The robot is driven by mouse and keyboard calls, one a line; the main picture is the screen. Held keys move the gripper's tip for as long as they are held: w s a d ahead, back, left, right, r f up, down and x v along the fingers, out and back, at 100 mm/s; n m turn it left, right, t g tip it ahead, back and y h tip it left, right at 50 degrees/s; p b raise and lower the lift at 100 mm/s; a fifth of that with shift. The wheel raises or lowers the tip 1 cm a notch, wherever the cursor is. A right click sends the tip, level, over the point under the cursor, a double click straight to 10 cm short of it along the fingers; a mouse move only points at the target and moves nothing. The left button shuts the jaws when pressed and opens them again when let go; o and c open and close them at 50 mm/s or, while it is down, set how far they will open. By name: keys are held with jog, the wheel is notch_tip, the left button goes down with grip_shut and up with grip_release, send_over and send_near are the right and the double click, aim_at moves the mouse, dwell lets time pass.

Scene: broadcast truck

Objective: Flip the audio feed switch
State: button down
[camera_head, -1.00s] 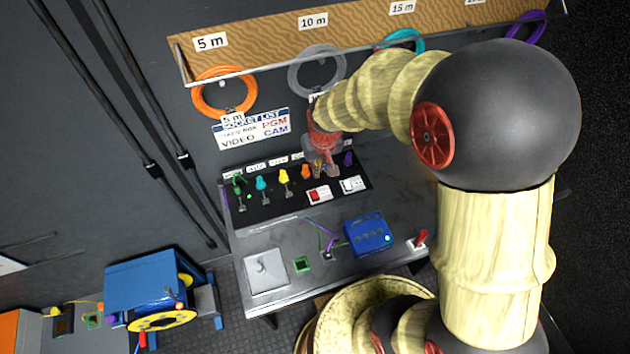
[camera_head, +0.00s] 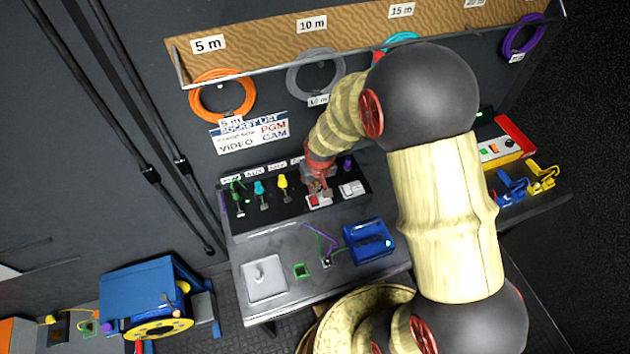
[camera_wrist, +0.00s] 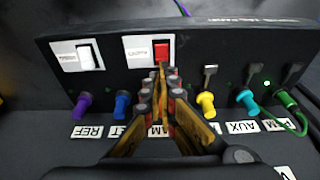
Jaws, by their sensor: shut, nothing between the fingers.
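A sloped black panel (camera_head: 286,210) carries two rocker switches on white plates. One has a red rocker (camera_head: 313,201), which also shows in the wrist view (camera_wrist: 161,50). The other has a white rocker (camera_head: 352,189), left of the red one in the wrist view (camera_wrist: 86,57). The small print on both plates is unreadable, so I cannot tell which is the audio feed switch. My gripper (camera_head: 319,190) is shut and empty at the red rocker. In the wrist view its fingertips (camera_wrist: 161,70) overlap the rocker's near edge; contact is unclear.
Coloured plugs, including yellow (camera_wrist: 206,105) and teal (camera_wrist: 247,103), line the panel close beside my fingers, some with metal toggles. A blue box (camera_head: 368,240) and a grey plate (camera_head: 264,277) are on the desk. Cable coils (camera_head: 222,95) hang behind.

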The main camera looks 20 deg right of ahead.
aim_at(316, 201)
jog(key=shift+s+f, duration=0.15)
jog(key=shift+f, duration=0.6)
jog(key=shift+s+f, duration=0.15)
jog(key=shift+f, duration=0.55)
jog(key=shift+s+f+b, duration=0.2)
jog(key=shift+f+b, duration=0.15)
jog(key=shift+f, duration=0.05)
jog(key=shift+s+f, duration=0.2)
jog(key=shift+s, duration=0.35)
jog(key=shift+f, duration=0.1)
jog(key=shift+w, duration=0.1)
